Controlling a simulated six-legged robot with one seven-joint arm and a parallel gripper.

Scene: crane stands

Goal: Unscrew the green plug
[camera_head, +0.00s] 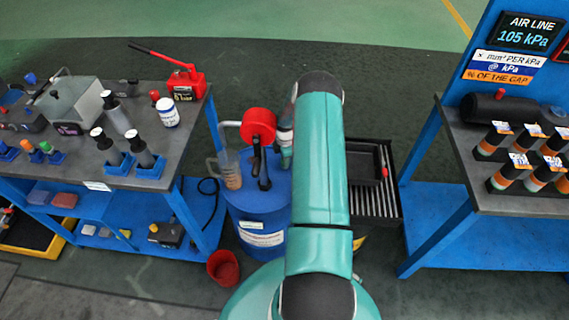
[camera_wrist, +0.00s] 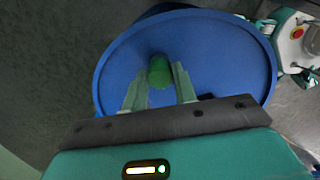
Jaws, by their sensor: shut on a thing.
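The green plug (camera_wrist: 160,70) shows in the wrist view, standing up from the round blue top of the drum (camera_wrist: 225,45). My gripper (camera_wrist: 159,84) has one finger on each side of the plug and is shut on it. The drum (camera_head: 262,205) also shows in the head view, partly hidden behind my arm. A red-headed pump (camera_head: 258,127) with a pale spout stands at the drum. The plug and my fingers are hidden by the arm in the head view.
A clear jug (camera_head: 230,170) hangs or stands by the drum's left side; I cannot tell which. A red bucket (camera_head: 223,268) is on the floor. A cluttered bench (camera_head: 85,170) stands left, a blue stand (camera_head: 455,190) right. A dark tray (camera_head: 362,165) lies right of my arm.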

